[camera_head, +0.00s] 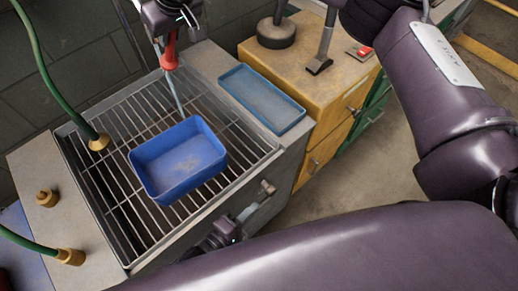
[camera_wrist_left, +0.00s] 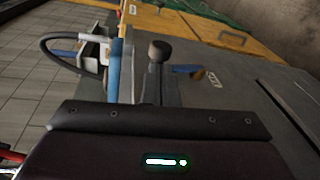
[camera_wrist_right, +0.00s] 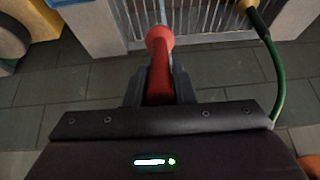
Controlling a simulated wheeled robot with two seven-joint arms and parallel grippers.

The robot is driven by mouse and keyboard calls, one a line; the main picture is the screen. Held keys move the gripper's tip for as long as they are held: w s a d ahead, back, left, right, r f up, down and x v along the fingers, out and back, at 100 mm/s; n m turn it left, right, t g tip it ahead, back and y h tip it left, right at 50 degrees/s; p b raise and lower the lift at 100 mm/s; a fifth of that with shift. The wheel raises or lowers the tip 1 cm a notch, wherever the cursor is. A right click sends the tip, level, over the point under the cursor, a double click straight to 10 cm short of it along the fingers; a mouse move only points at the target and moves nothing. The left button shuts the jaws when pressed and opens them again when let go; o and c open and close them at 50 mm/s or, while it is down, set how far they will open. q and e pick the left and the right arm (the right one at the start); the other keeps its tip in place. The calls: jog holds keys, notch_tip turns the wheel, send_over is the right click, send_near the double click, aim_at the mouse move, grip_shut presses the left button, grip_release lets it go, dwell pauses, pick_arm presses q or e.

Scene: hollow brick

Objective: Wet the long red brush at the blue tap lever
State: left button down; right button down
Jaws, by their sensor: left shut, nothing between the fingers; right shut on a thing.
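My right gripper (camera_head: 165,22) is shut on the red handle of the long brush (camera_head: 169,54); the handle also fills the jaws in the right wrist view (camera_wrist_right: 159,72). In the head view a thin pale shaft runs down from the handle to the far rim of a blue tub. I cannot make out bristles. My left gripper (camera_head: 222,235) is shut and empty, beside the sink's front side. A grey lever-like fitting (camera_head: 266,188) projects there. In the left wrist view a short blue bar (camera_wrist_left: 186,69) shows near the gripper; I cannot tell whether it is the tap lever.
The blue tub (camera_head: 180,160) stands on the sink's metal grating (camera_head: 110,185). Green hoses with brass ends (camera_head: 98,142) hang at the left. A shallow blue tray (camera_head: 262,98) lies right of the grating. A yellow cabinet (camera_head: 310,85) stands beyond. The floor at right is clear.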

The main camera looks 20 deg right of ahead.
aim_at(272, 189)
pick_arm(q)
jog(key=s+a+r+m+g+y, duration=0.2)
jog(key=a+r+m+g+y, duration=0.1)
jog(key=a+r+g+y, duration=0.25)
jog(key=w+d+f+t, duration=0.1)
jog(key=w+d+f, duration=0.3)
jog(key=d, duration=0.5)
jog(key=shift+w+f+t, duration=0.15)
jog(key=shift+f+t, duration=0.2)
jog(key=shift+f, duration=0.45)
jog(key=shift+w+d+r, duration=0.2)
jog(key=shift+d+r, duration=0.05)
jog(key=shift+d, duration=0.3)
jog(key=shift+w+d+r, duration=0.25)
jog(key=shift+d+r, duration=0.05)
jog(key=shift+d, duration=0.2)
jog(key=shift+w+d+r, duration=0.2)
jog(key=shift+d+r, duration=0.05)
jog(key=shift+d, duration=0.3)
jog(key=shift+a, duration=0.1)
